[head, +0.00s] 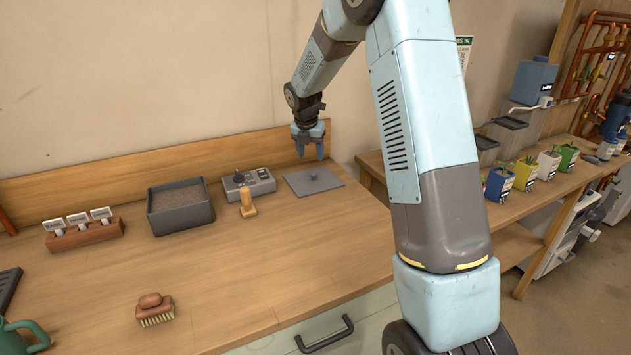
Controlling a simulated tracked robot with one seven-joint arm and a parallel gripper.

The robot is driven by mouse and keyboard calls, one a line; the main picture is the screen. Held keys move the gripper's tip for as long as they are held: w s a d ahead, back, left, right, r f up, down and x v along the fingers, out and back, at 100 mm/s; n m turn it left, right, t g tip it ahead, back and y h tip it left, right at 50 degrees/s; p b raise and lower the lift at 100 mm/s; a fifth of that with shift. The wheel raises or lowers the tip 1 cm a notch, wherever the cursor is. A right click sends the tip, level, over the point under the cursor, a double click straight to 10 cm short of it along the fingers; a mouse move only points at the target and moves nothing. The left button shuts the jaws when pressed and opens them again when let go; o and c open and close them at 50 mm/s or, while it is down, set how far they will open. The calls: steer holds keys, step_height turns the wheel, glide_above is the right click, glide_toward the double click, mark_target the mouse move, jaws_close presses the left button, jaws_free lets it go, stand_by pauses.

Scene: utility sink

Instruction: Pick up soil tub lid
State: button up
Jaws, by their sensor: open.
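The soil tub lid (322,182) is a flat grey square plate with a small knob in its middle. It lies flat on the wooden bench top, near the back edge at the right. My gripper (310,156) points down above the lid, near its back left part, with its fingers apart and empty. A gap seems to show between the fingertips and the knob, but the exact height is hard to tell. The soil tub (180,207) is a grey square box, open on top with dark soil inside, to the left of the lid.
A grey control box (262,181) and a wooden-handled tool (247,205) stand between tub and lid. A label rack (84,232), brush (155,312) and green watering can (22,337) are at left. Coloured plant pots (524,173) line the right shelf. The bench's front middle is clear.

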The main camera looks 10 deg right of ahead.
mark_target(313, 172)
steer(key=shift+w+x, duration=0.15)
steer(key=shift+x, duration=2.1)
steer(key=shift+w+x, duration=0.15)
steer(key=shift+x, duration=2.1)
steer(key=shift+r, duration=0.1)
steer(key=shift+c, duration=0.5)
jaws_close()
